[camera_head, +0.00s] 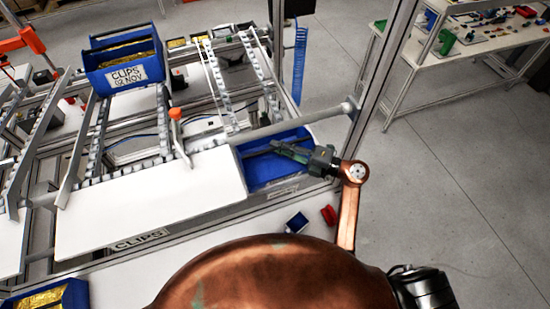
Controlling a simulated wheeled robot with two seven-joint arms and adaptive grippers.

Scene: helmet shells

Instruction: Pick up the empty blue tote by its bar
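An empty-looking blue tote (255,174) sits in the near right end of the rack, beside the white panel. A label shows low on its front side. My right gripper (281,147) reaches in from the right and lies over the tote, with its fingers pointing left. The gripper and wrist hide part of the tote's inside and right side. I cannot make out the tote's own bar apart from the gripper, nor whether the fingers touch it or are closed. My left gripper is not in view.
A grey rail (300,124) crosses just behind the tote, and an upright post (378,75) stands to the right. A blue bin labelled CLIPS (145,73) sits on the rack's far left. A small blue item (297,222) and a red item (329,215) lie nearer me.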

